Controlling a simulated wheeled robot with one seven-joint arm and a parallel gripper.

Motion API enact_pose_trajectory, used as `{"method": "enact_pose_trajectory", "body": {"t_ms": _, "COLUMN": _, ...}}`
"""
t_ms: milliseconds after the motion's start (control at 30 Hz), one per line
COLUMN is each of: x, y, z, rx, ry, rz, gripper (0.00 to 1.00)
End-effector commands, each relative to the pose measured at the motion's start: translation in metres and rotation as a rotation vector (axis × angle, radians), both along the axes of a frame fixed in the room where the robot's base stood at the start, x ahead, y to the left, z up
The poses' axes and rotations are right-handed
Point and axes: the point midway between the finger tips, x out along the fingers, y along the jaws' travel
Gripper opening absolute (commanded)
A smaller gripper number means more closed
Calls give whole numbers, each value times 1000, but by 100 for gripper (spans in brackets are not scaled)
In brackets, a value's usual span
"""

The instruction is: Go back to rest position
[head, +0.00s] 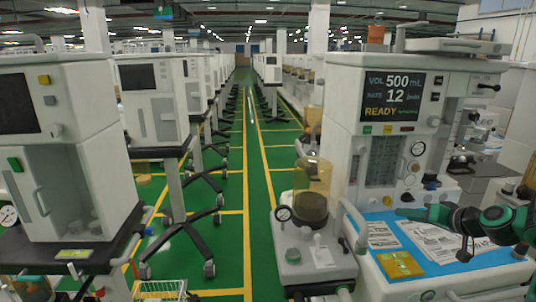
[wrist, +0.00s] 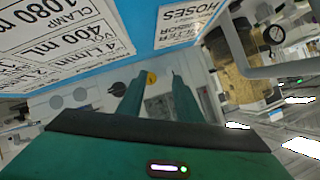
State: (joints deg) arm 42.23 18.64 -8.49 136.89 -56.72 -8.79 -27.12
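My gripper (head: 412,212) reaches in from the right edge in the head view, low over the blue work surface (head: 462,266) of the right-hand anaesthesia cart. In the wrist view its two green fingers (wrist: 158,76) stand apart with nothing held between them. The cart (head: 343,100) has a lit screen (head: 394,97) reading VOL 500 mL, RATE 12, READY. Printed sheets (head: 428,240) and a yellow pad (head: 400,265) lie on the blue surface. The sheets also show large in the wrist view (wrist: 62,40).
An amber canister (head: 312,190) stands left of the right cart, beside a round gauge (head: 283,213). A row of white carts (head: 70,140) on wheeled bases lines the left. The green floor aisle (head: 262,165) with yellow lines between the rows is clear. A wire basket (head: 160,289) stands at bottom left.

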Motion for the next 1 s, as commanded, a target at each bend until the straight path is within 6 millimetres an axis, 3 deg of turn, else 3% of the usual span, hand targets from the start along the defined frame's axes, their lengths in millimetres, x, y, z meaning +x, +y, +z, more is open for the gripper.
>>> {"method": "enact_pose_trajectory", "body": {"t_ms": 100, "x": -25, "y": 28, "z": -2, "rx": -57, "ry": 132, "rz": 62, "gripper": 32}}
{"method": "enact_pose_trajectory", "body": {"t_ms": 300, "x": -88, "y": 50, "z": -9, "rx": -136, "ry": 387, "rz": 92, "gripper": 32}}
{"method": "enact_pose_trajectory", "body": {"t_ms": 467, "x": -148, "y": 57, "z": -6, "rx": -179, "ry": 581, "rz": 55, "gripper": 32}}
{"method": "enact_pose_trajectory", "body": {"t_ms": 800, "x": -286, "y": 61, "z": 19, "rx": -171, "ry": 931, "rz": -150, "gripper": 32}}
{"method": "enact_pose_trajectory", "body": {"t_ms": 1000, "x": -339, "y": 65, "z": 29, "rx": -126, "ry": 1046, "rz": -251, "gripper": 32}}
